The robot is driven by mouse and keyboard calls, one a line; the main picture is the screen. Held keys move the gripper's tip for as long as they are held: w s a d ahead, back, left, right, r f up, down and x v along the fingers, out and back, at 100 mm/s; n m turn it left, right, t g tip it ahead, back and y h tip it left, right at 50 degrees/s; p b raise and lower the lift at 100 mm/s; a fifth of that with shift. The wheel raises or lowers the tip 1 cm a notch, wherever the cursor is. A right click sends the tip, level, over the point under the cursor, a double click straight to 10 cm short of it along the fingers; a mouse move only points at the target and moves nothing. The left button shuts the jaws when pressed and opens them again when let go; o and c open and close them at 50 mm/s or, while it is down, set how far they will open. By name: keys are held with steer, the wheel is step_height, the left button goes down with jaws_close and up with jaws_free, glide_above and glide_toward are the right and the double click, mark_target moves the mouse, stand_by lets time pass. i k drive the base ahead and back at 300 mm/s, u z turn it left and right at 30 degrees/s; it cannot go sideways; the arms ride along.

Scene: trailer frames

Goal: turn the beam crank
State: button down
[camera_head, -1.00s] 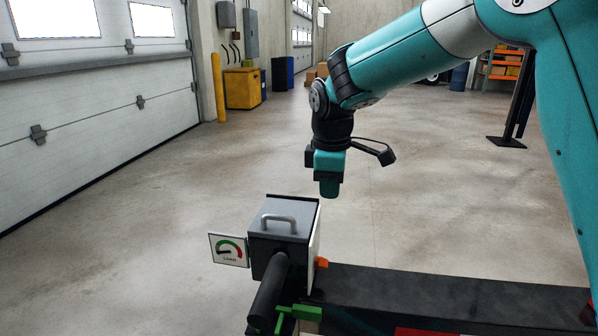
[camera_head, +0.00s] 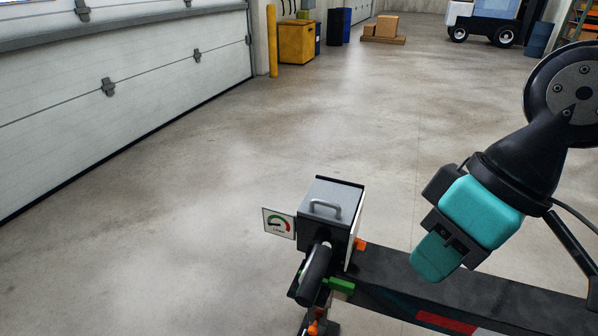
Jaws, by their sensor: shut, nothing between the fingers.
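The grey box (camera_head: 332,205) with a bar handle on its lid sits at the left end of the dark beam (camera_head: 480,300). A black cylindrical grip (camera_head: 316,275), which looks like the crank's handle, sticks out toward me from the box's near side. The crank's arm and pivot are mostly hidden behind the grip. A small load gauge plate (camera_head: 279,224) with a green and red arc is on the box's left. My gripper (camera_head: 434,258), teal and black, is shut and empty. In the picture it is right of the box and overlaps the beam's upper edge, apart from the grip.
A green part (camera_head: 341,286) and an orange part (camera_head: 360,243) sit by the box. A red stripe (camera_head: 446,323) marks the beam's side. Open concrete floor lies beyond. A large white door (camera_head: 120,80) is at left, and a yellow bin (camera_head: 296,42) stands far back.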

mark_target(311, 278)
steer(key=u, duration=1.95)
steer(key=k, duration=0.55)
steer(key=z, duration=1.3)
